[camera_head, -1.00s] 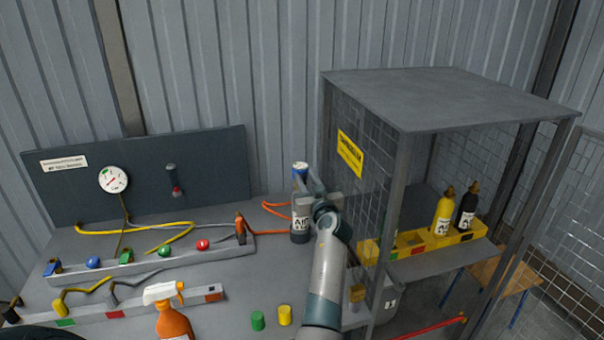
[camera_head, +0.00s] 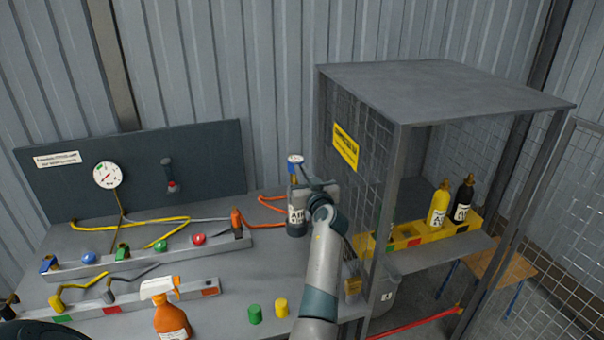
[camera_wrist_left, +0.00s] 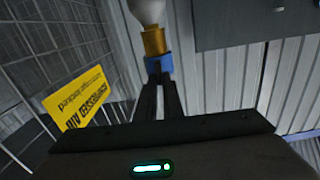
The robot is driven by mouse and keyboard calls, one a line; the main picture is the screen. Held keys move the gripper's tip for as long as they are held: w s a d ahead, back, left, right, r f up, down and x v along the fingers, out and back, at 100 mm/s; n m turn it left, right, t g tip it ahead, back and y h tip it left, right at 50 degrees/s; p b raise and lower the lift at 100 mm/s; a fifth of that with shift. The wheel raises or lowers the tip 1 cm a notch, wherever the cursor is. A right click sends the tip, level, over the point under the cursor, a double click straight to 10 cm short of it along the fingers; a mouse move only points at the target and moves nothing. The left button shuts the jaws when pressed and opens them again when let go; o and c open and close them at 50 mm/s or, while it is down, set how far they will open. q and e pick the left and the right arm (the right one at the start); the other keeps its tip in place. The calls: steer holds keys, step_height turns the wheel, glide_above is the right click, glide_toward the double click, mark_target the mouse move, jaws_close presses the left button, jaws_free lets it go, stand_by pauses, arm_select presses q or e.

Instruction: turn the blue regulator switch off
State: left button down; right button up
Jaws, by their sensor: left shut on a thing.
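A grey cylinder (camera_head: 297,214) with a white label stands upright on the bench, left of the cage. On its top is a blue regulator switch (camera_head: 295,159). My left gripper (camera_head: 303,178) is at the top of this cylinder, its arm reaching up from the bottom of the head view. In the left wrist view, which is upside down, the left gripper (camera_wrist_left: 160,84) is shut on the blue switch (camera_wrist_left: 158,64). A brass fitting (camera_wrist_left: 153,42) and the pale cylinder (camera_wrist_left: 148,12) show beyond it. The switch's exact turn angle is unclear. My right gripper is out of view.
A wire cage (camera_head: 440,88) with a yellow sign (camera_head: 345,147) stands close to the right. Rails with valves (camera_head: 120,252), a spray bottle (camera_head: 171,320), green (camera_head: 254,314) and yellow (camera_head: 281,308) caps, and hoses (camera_head: 258,206) lie left of my arm. A gauge (camera_head: 107,175) hangs on the backboard.

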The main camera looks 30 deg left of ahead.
arm_select(q)
steer(key=shift+w+d+f+m, duration=0.15)
steer(key=shift+f+m, duration=0.1)
steer(key=shift+m, duration=2.7)
steer(key=shift+w+d+f+m, duration=0.1)
steer(key=shift+w+f+m, duration=0.1)
steer(key=shift+m, duration=2.7)
steer(key=shift+w+d+f+m, duration=0.15)
steer(key=shift+f+m, duration=0.1)
steer(key=shift+m, duration=2.7)
steer(key=c, duration=1.9)
jaws_free()
steer(key=shift+o, duration=0.2)
